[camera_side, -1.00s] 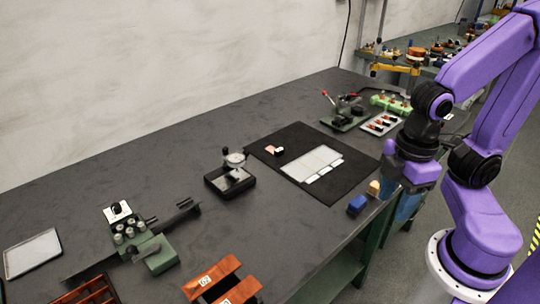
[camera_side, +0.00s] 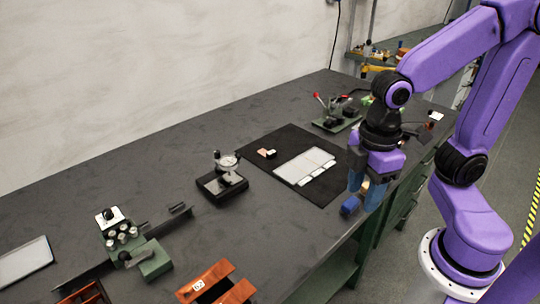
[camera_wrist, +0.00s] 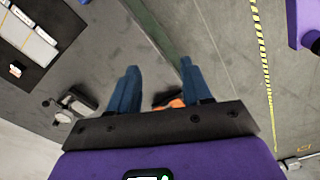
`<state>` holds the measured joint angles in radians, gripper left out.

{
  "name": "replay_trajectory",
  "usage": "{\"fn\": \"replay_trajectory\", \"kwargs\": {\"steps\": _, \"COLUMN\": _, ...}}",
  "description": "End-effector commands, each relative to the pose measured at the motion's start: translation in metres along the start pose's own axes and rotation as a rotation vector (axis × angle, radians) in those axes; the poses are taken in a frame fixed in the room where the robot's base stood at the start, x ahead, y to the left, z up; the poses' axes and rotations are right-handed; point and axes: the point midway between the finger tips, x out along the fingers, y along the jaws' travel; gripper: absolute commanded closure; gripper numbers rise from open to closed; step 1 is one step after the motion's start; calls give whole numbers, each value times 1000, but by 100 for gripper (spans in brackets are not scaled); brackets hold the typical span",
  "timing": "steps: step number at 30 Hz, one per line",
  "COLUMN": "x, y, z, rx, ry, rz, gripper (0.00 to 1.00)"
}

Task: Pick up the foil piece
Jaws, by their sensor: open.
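The foil piece (camera_side: 263,152) looks like a small copper-pink patch on the black mat (camera_side: 262,168), beside a small dark and white block (camera_side: 271,154). In the wrist view the small block (camera_wrist: 15,71) shows at the far left; I cannot clearly separate the foil from it there. My gripper (camera_side: 366,190) points down with its blue fingers near the bench's front edge, to the right of the mat and well away from the foil.
A pale sheet (camera_side: 304,163) with small tabs lies on the mat. A dial gauge stand (camera_side: 224,180) stands left of the mat, and orange blocks (camera_side: 206,281) stand at the front. The bench left of the gauge has free room.

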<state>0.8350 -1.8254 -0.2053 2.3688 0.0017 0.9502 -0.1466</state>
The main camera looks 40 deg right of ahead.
Motion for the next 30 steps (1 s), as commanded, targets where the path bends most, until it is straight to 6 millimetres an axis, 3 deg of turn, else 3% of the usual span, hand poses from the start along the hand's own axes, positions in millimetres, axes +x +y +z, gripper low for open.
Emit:
{"fn": "replay_trajectory", "kwargs": {"steps": 6, "x": -13, "y": 62, "z": -59, "rx": -59, "ry": -7, "rz": 3, "gripper": 51}}
{"fn": "replay_trajectory", "kwargs": {"steps": 15, "x": -19, "y": 166, "z": -109, "rx": -150, "ry": -15, "rz": 4, "gripper": 51}}
{"fn": "replay_trajectory", "kwargs": {"steps": 23, "x": -14, "y": 266, "z": -119, "rx": -230, "ry": -22, "rz": 1, "gripper": 51}}
{"fn": "replay_trajectory", "kwargs": {"steps": 30, "x": -1, "y": 355, "z": -98, "rx": -301, "ry": -26, "rz": -4, "gripper": 51}}
